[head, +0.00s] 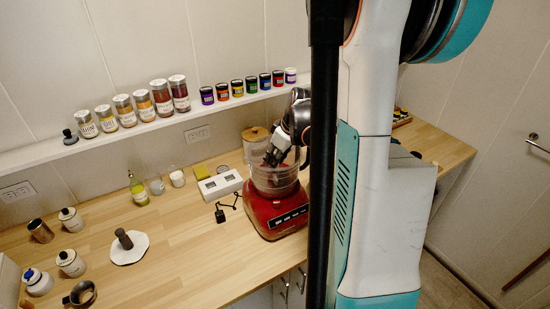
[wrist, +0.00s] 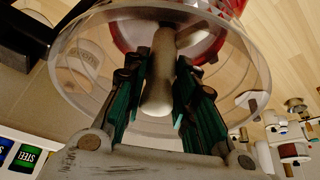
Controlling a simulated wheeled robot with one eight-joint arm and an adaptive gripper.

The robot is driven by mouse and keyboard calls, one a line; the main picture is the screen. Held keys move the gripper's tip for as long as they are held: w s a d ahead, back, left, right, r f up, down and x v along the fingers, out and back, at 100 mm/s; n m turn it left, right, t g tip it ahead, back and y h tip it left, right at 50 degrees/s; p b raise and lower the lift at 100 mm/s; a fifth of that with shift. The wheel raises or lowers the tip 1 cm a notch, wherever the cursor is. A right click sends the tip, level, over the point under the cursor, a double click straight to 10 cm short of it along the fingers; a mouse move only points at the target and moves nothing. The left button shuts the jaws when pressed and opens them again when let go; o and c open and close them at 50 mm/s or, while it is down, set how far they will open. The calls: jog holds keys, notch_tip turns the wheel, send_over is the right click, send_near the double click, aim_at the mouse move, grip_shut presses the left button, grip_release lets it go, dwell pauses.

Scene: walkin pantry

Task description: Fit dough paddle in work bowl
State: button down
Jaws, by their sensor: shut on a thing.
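The red food processor (head: 277,211) stands on the counter with its clear work bowl (head: 275,183) on top. My gripper (head: 276,155) reaches down at the bowl's mouth. In the wrist view, my gripper's fingers (wrist: 160,92) are shut on the dough paddle (wrist: 160,75), a pale grey hub with an arm going off to the upper right. The clear bowl (wrist: 255,60) surrounds the paddle and fingertips in that view. The red base shows beyond the paddle. Whether the hub sits on the bowl's spindle is hidden.
A white disc with a dark knob (head: 128,246) lies on the counter at left. A white box (head: 220,185) and a small black piece with a cord (head: 220,216) are left of the processor. A shelf with jars (head: 142,106) runs behind.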

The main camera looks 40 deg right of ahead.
jog(key=shift+f+b, duration=1.1)
jog(key=shift+f, duration=0.3)
jog(key=c, duration=1.2)
grip_release()
jog(key=shift+r, duration=0.1)
jog(key=v, duration=1.2)
